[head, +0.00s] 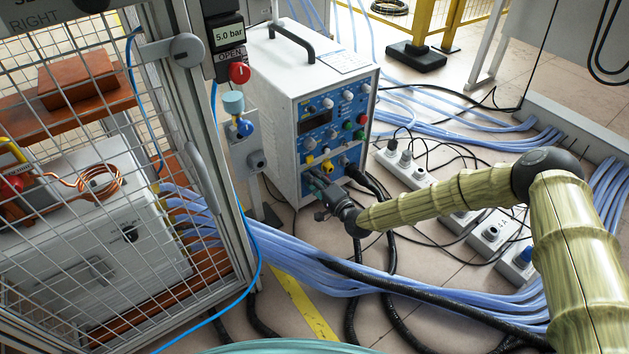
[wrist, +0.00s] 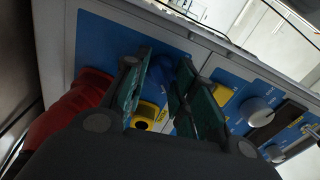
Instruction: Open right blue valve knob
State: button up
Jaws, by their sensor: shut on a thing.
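A blue valve knob (head: 245,128) sits on a grey post below the pressure gauge in the head view. A yellow fitting (wrist: 146,116) shows between the fingers, and a red part (wrist: 65,115) lies left.
A wire-mesh cage (head: 75,190) stands left. A red knob (head: 239,72) sits below the gauge reading 5.0 bar (head: 228,36). Blue hoses (head: 300,262) and black cables cross the floor. Power strips (head: 490,238) lie right of the machine, under my arm.

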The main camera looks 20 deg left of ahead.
jog(key=o, duration=1)
jog(key=shift+o, duration=0.2)
jog(key=v, duration=1.2)
